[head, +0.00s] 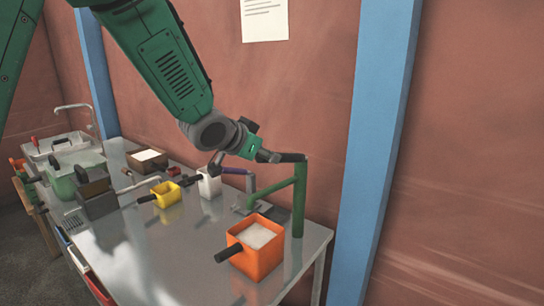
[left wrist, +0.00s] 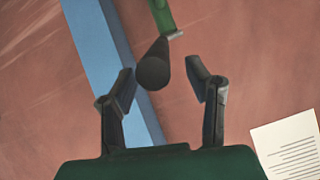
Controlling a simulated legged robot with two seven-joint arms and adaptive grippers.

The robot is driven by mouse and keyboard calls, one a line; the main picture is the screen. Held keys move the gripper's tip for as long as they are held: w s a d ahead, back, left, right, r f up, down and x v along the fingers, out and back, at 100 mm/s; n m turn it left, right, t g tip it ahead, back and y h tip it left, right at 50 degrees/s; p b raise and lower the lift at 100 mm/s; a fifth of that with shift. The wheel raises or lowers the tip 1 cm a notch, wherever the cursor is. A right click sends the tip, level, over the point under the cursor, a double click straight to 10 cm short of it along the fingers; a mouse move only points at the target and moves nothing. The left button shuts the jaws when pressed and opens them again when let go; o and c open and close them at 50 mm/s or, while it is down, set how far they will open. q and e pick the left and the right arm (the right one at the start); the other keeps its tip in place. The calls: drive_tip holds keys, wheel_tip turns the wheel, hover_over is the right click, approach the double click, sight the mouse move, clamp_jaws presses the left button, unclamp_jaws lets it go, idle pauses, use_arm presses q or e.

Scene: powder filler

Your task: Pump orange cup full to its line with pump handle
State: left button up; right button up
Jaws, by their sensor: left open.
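The orange cup (head: 262,262) stands upright at the near right of the metal table, its dark handle pointing left. White powder (head: 256,236) shows inside, close below the rim; I cannot make out its line. The green pump (head: 299,205) rises behind the cup's right side, with a dark pump handle (head: 294,157) at its top. My left gripper (head: 264,154) is at the handle's left end. In the left wrist view, the handle's round end (left wrist: 153,72) lies between the open fingers (left wrist: 165,88), closer to the left finger, with no clear grip. My right gripper is not in view.
A white cup (head: 209,184) and a yellow cup (head: 165,194) stand left of the pump on the table (head: 185,255). Grey and green containers (head: 75,175) and a faucet (head: 75,108) are further left. A blue post (head: 380,130) stands right of the table.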

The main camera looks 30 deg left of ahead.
use_arm(q)
drive_tip(key=v, duration=0.8)
drive_tip(key=shift+f, duration=0.1)
